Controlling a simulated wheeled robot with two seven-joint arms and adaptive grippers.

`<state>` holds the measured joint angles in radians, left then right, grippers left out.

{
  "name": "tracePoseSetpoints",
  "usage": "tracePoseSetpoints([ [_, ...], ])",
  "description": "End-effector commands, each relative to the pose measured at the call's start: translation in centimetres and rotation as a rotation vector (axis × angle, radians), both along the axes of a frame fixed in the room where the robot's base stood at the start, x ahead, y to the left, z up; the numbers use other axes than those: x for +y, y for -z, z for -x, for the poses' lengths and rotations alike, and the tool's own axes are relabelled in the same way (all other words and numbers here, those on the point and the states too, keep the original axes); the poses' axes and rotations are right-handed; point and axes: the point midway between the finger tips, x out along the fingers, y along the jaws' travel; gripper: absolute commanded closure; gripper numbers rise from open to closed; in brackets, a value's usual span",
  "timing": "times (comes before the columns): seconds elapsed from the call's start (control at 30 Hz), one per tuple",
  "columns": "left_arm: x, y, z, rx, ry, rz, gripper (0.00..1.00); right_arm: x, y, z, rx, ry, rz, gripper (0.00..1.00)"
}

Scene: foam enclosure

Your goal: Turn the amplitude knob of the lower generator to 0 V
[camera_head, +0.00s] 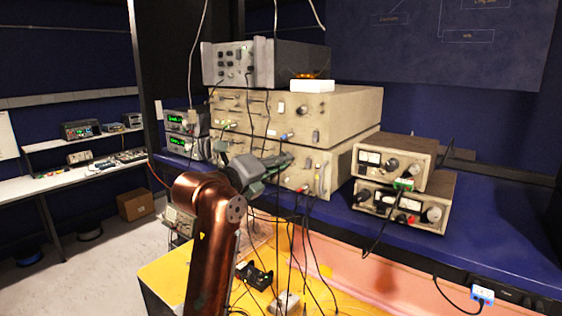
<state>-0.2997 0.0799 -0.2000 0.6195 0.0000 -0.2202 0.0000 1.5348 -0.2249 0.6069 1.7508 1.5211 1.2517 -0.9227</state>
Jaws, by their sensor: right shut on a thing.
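Two large beige instruments are stacked on the blue bench, and the lower one (341,168) is partly hidden behind my arm. My right gripper (284,159) reaches across the front of this lower unit, near the upper part of its panel. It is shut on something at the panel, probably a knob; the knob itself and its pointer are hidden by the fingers. No setting or voltage can be read. The upper beige unit (345,105) sits just above the gripper. My left gripper is not in view.
Two smaller stacked instruments, upper (425,150) and lower (440,190), stand at the right. Green-display units (176,121) stand at the left. Several dark cables hang before the panels. A grey instrument (298,62) and a white block (312,86) are on top.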

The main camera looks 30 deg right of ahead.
Motion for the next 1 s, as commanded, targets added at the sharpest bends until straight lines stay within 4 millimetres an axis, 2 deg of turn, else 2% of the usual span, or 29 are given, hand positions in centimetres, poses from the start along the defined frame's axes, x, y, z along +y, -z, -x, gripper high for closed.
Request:
tracePoseSetpoints([
  [0.6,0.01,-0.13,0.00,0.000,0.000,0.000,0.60,0.06,0.06,-0.05,0.036,-0.001,0.014,1.00],
  [0.63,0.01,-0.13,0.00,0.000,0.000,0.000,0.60,0.06,0.06,-0.05,0.036,-0.001,0.014,0.84],
  [0.87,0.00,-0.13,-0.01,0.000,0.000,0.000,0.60,0.04,0.04,-0.04,0.035,-0.001,0.014,0.68],
  [1.0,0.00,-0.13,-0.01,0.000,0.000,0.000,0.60,0.02,0.02,-0.02,0.035,0.000,0.015,0.68],
])
